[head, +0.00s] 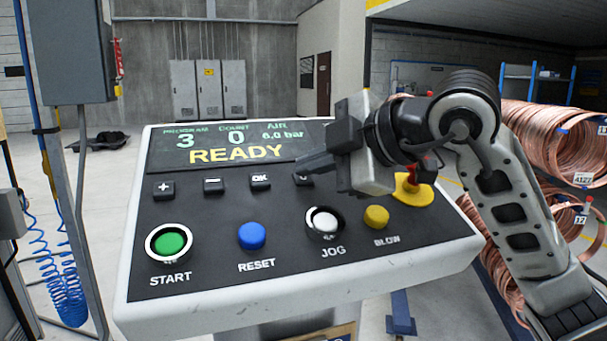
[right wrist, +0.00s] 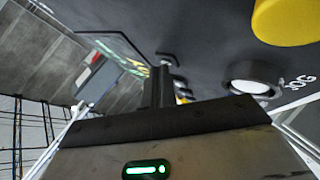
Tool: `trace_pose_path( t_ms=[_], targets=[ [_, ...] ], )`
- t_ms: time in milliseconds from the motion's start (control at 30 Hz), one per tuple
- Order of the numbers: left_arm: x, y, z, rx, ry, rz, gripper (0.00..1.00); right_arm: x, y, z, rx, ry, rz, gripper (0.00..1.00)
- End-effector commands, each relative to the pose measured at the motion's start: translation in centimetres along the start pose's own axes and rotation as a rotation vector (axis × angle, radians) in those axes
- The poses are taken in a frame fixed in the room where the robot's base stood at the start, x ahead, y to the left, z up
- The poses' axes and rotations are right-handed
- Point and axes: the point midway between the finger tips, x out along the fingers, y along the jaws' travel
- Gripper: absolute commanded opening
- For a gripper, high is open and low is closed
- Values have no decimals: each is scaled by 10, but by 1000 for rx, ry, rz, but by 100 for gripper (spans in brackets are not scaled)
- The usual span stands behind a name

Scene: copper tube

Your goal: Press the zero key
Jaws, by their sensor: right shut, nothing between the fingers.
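A control panel (head: 210,285) with a dark face fills the middle of the head view. Its small black keys stand in a row under the display: plus (head: 163,190), minus (head: 213,185), OK (head: 260,181) and a fourth key (head: 303,180). The fourth key's label is mostly hidden by my right gripper, so I cannot read it fully. My right gripper (head: 304,164) is shut and empty, its dark fingers pointing left, just above the fourth key in the picture. I cannot tell whether they touch it. The shut fingers also show in the right wrist view (right wrist: 160,88). My left gripper is not in view.
The display (head: 235,145) reads 3, 0, 6.0 bar and READY. Below the keys are the green START (head: 171,243), blue RESET (head: 252,235), white JOG (head: 324,221) and yellow BLOW (head: 377,217) buttons. A red and yellow knob (head: 412,192) is beside my gripper. Copper coils (head: 550,140) stand right.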

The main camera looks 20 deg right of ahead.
Motion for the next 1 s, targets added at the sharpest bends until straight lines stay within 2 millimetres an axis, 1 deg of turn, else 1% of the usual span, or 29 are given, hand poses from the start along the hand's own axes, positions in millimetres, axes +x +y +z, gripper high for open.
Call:
trace_pose_path(
  t_ms=[167,433,833,1000],
  targets=[
    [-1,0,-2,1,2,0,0,-1,1,-1,0,-1,-2,0],
    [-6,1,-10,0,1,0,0,-11,9,-8,0,-2,-1,0],
    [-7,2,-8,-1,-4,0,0,-13,10,-9,0,-1,0,0],
    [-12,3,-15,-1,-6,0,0,-21,17,-16,-1,0,1,0]
  ],
)
